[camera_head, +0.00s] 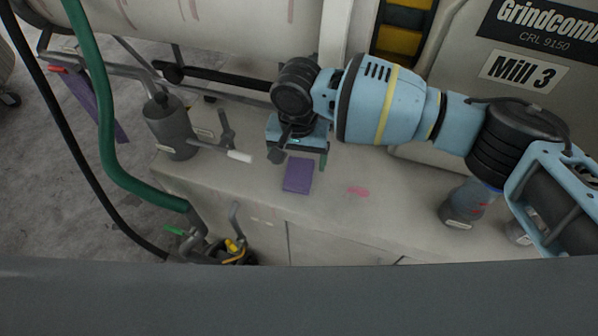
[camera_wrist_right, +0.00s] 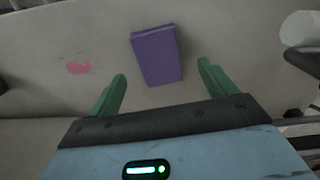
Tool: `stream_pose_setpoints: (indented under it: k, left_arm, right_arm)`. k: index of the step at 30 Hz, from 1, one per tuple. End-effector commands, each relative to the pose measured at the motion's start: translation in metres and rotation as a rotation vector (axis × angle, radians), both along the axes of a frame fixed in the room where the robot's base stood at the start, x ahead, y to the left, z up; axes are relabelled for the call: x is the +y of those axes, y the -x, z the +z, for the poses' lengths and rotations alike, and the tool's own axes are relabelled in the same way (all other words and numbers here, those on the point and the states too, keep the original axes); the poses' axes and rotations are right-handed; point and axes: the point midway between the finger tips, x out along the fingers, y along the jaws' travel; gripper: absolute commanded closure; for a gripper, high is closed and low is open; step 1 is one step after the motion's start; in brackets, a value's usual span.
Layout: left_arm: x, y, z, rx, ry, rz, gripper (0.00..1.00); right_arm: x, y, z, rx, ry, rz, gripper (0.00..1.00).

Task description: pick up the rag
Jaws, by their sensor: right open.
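A folded purple rag (camera_head: 298,175) lies on the pale ledge (camera_head: 400,215) in front of the mill. In the right wrist view the rag (camera_wrist_right: 156,55) lies beyond and between the two green fingertips, apart from both. My right gripper (camera_head: 300,160) is above the ledge, just behind the rag in the head view, with its jaws open and empty. The open fingers show in the right wrist view (camera_wrist_right: 162,80). My left gripper does not show in either view.
A pink stain (camera_head: 358,191) marks the ledge to the right. A green hose (camera_head: 108,130) hangs at the left. Another purple cloth (camera_head: 92,103) hangs at far left.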

Motion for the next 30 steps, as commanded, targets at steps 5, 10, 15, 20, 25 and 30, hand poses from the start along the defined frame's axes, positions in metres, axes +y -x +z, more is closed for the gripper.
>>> stream_pose_setpoints:
  k: [5, 10, 15, 20, 25, 30]
  left_arm:
    - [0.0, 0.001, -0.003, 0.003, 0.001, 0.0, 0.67]
    - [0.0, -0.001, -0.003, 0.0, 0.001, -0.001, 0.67]
    - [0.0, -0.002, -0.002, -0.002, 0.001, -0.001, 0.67]
    - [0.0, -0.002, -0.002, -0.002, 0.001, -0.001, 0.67]
    - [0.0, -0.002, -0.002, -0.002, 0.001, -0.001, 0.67]
    - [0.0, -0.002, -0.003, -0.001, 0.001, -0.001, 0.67]
  right_arm:
    - [-0.003, 0.0, -0.028, 0.004, 0.001, -0.001, 0.16]
    - [-0.003, 0.0, -0.038, 0.003, 0.0, -0.001, 0.16]
    - [-0.003, 0.0, -0.038, 0.002, 0.001, -0.001, 0.16]
    - [-0.003, 0.0, -0.038, 0.001, 0.001, -0.001, 0.31]
    - [-0.003, 0.0, -0.038, 0.001, 0.001, -0.001, 0.53]
    - [-0.003, 0.0, -0.038, 0.001, 0.001, -0.001, 0.65]
